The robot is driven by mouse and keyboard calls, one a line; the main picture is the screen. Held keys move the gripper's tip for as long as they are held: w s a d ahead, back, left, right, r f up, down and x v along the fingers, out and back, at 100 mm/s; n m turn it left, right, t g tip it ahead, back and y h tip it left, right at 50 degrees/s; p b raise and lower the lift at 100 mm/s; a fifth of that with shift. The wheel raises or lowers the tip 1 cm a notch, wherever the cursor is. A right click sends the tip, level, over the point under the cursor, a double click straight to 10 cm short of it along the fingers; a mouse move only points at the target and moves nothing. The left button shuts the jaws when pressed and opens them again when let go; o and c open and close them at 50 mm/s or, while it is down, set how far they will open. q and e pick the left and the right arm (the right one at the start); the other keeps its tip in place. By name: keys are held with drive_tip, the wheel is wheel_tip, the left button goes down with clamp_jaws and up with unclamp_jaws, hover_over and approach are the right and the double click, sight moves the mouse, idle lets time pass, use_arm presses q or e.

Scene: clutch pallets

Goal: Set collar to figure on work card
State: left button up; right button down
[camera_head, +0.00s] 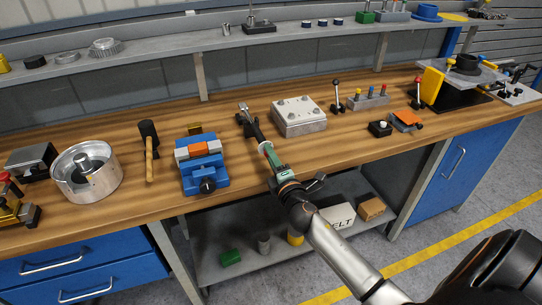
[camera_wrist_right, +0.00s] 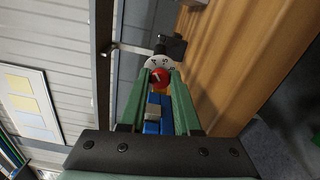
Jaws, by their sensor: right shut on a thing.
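My right gripper (camera_head: 265,149) reaches over the front of the bench, its green fingers pointing at a dark tool (camera_head: 254,128) with a metal head that lies at a slant. In the right wrist view, its two green fingers (camera_wrist_right: 161,80) close on the red round end (camera_wrist_right: 160,76) of a thing. A pale collar (camera_wrist_right: 158,63) with dark figures sits just beyond it, and a black block (camera_wrist_right: 172,46) behind that. The figures are too small to read. I cannot make out a work card for certain. My left gripper is not in view.
A blue vise (camera_head: 204,172) stands left of my right gripper, with a wooden-handled mallet (camera_head: 150,150) beyond. A grey metal box (camera_head: 299,118) is to the right. A row of coloured pegs (camera_head: 368,101) and an orange-topped block (camera_head: 406,117) stand farther right. The bench front edge is near.

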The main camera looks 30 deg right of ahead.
idle(0.3)
drive_tip(key=c, duration=0.6)
unclamp_jaws()
drive_tip(key=shift+s, duration=0.1)
drive_tip(key=shift+b+v, duration=0.95)
drive_tip(key=shift+v, duration=5.2)
drive_tip(key=shift+f, duration=0.1)
drive_tip(key=s+a+f+m+g+y, duration=0.2)
drive_tip(key=s+a+f+m, duration=0.3)
drive_tip(key=f, duration=0.2)
drive_tip(key=s+a+f+m+g+y, duration=0.2)
drive_tip(key=s+a+f+m, duration=0.3)
drive_tip(key=f, duration=0.3)
drive_tip(key=s+a+f+m+g+y, duration=0.2)
drive_tip(key=s+a+f+m+g, duration=0.2)
drive_tip(key=f, duration=0.3)
drive_tip(key=shift+s+a+f+m+y+p, duration=0.4)
drive_tip(key=shift+s+m, duration=0.1)
drive_tip(key=shift+s, duration=0.15)
